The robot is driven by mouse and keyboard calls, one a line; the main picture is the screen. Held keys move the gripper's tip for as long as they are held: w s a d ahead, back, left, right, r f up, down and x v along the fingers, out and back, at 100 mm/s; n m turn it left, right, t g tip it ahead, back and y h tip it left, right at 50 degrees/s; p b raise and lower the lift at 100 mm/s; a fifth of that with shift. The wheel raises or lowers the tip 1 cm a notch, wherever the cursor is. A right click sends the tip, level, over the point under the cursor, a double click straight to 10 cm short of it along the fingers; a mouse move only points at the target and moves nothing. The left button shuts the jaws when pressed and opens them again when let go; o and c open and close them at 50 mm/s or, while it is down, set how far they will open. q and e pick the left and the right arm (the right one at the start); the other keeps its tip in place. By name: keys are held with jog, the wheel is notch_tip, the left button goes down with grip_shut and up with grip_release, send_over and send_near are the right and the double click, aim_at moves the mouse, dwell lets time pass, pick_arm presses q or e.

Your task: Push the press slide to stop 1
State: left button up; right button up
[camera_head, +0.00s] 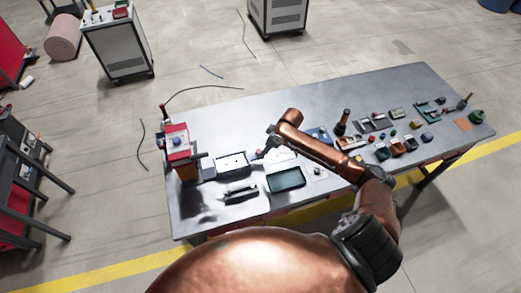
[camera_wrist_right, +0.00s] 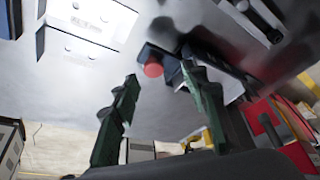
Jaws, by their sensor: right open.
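My right gripper (camera_head: 267,143) is over the table, right of the press. In the right wrist view, my right gripper (camera_wrist_right: 162,105) is open with its green fingers apart and nothing between them. Beyond the fingertips is a dark block with a round red knob (camera_wrist_right: 153,70). My left gripper is not in view.
A white tray (camera_head: 232,165), black tools (camera_head: 240,194) and a dark green tray (camera_head: 286,179) lie between the press and my right arm. Several small bins and parts crowd the table's right half. The table's front left corner is bare.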

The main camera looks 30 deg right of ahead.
aim_at(259, 151)
jog(key=w+f, duration=0.1)
jog(key=f, duration=0.1)
jog(key=w+f, duration=0.1)
jog(key=f, duration=0.1)
jog(key=w+f, duration=0.1)
jog(key=shift+w+a+f+p, duration=0.3)
jog(key=shift+w+a+f, duration=0.05)
jog(key=shift+f, duration=0.05)
jog(key=shift+c, duration=0.6)
grip_shut()
